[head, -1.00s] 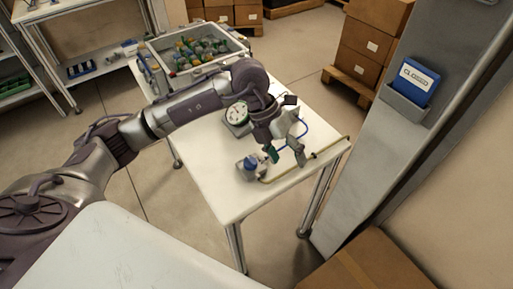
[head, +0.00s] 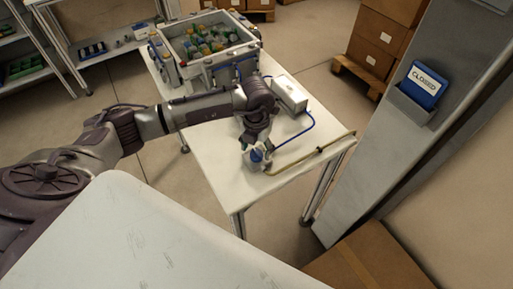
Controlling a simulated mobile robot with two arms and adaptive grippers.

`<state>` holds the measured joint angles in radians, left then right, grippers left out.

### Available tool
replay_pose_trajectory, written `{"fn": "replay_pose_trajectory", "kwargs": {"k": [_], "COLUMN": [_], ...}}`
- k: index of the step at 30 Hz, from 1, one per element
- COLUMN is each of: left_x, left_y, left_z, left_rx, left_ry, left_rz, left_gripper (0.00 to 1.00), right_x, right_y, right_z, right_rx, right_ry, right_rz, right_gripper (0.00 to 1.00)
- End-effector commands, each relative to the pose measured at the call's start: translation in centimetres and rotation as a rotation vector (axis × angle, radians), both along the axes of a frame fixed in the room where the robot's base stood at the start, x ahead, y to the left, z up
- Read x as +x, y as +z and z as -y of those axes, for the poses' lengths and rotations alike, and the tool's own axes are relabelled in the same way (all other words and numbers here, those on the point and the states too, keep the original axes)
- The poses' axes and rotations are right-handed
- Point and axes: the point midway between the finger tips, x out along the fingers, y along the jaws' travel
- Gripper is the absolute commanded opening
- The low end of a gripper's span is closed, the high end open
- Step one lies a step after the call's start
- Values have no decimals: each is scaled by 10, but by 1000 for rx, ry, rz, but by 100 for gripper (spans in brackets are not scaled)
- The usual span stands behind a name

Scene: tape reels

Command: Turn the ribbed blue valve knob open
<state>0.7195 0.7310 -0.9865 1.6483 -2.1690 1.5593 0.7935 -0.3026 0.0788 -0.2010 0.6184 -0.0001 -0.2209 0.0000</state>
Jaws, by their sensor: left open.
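The blue valve knob (head: 257,156) sits on a small pale valve body at the front of the white table (head: 225,190). A yellowish pipe (head: 295,160) runs from the valve to the right along the table edge. My left gripper (head: 257,148) points down over the knob, its fingers open at or around the knob's top. The fingers and wrist hide part of the knob, so I cannot tell whether they touch it. My right gripper is not in view.
A white box (head: 290,93) with a blue hose (head: 304,129) stands beside my left wrist. A grey crate (head: 232,58) of bottle-like items is at the table's back. A blue card reading CLOSED (head: 424,84) sits in a holder on the grey post. Cardboard boxes (head: 380,42) stand behind.

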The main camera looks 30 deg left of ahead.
Motion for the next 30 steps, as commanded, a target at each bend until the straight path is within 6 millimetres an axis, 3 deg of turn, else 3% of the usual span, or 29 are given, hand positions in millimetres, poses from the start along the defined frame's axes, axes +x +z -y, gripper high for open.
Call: {"fn": "replay_pose_trajectory", "kwargs": {"k": [6,14,25,30], "left_x": [0,0,0,0], "left_y": [-15,-17,-16,-16], "left_z": [0,0,0,0], "left_rx": [1,0,0,0], "left_ry": [-1,-1,-1,-8], "left_rz": [-1,0,0,0], "left_gripper": [68,68,8,8], "right_x": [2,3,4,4], "right_y": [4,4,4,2], "right_z": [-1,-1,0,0], "right_rx": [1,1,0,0], "right_ry": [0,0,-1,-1], "right_rz": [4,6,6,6], "right_gripper": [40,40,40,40]}}
